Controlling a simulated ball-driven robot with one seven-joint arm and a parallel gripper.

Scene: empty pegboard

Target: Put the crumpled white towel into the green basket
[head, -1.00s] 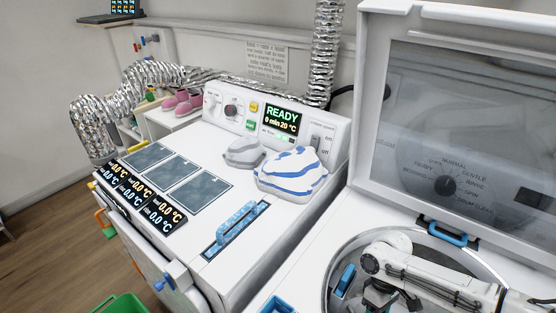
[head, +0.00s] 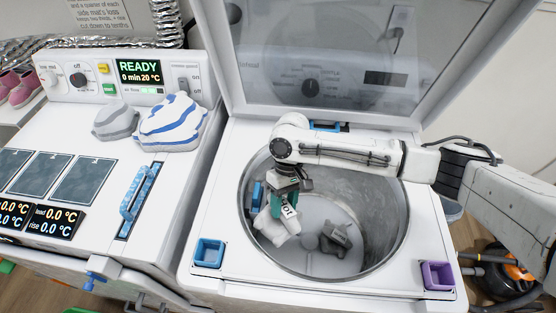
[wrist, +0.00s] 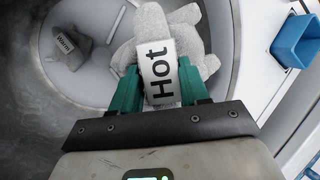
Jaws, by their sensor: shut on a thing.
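The crumpled white towel (head: 272,232) hangs below my gripper (head: 285,205), inside the mouth of the open washer drum. In the wrist view the towel (wrist: 188,38) is pinched between the two green fingers of my gripper (wrist: 160,85), with a white "Hot" label facing the camera. My gripper is shut on this towel. A sliver of green at the bottom edge of the head view, left of the washer, appears to be the green basket (head: 82,310); most of it is out of frame.
A dark grey cloth (head: 335,240) labelled "Warm" lies on the drum floor. The drum rim (head: 395,245) surrounds my gripper, and the raised lid (head: 330,60) stands behind. Blue (head: 209,253) and purple (head: 437,275) cups sit at the front corners. A striped bundle (head: 172,125) rests on the dryer.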

